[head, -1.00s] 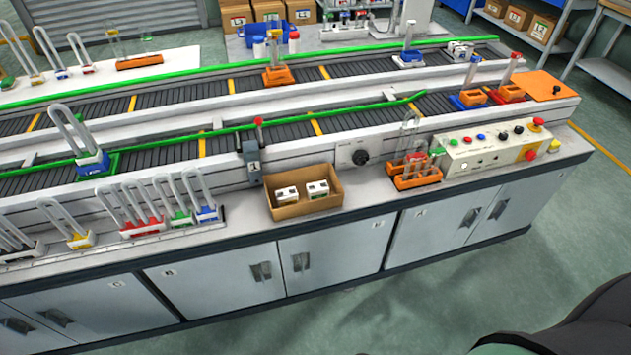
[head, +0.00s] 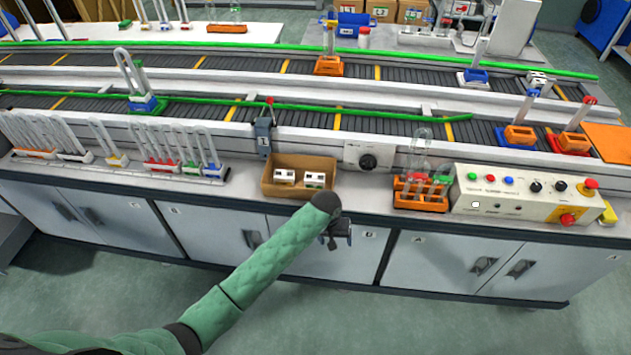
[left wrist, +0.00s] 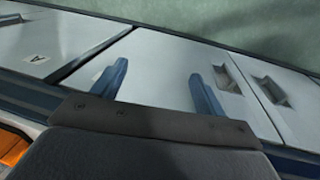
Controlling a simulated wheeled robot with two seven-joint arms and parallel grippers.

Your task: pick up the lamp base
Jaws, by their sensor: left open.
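Two small white blocks with dark marks, which look like lamp bases (head: 285,177) (head: 315,180), sit side by side in an open cardboard box (head: 268,188) on the front ledge of the bench. My left gripper (head: 338,238) hangs in front of the bench, below and to the right of the box, and does not touch it. The left wrist view shows its two blue fingers (left wrist: 160,88) spread apart with nothing between them, facing the cabinet doors. The lamp bases are not in the left wrist view. My right gripper is not in view.
Racks with glass tubes (head: 165,168) stand left of the box. An orange tube rack (head: 420,198) and a control panel (head: 525,195) are on the right. A black knob (head: 368,162) and a conveyor (head: 350,122) lie behind. Some ledge between box and orange rack is free.

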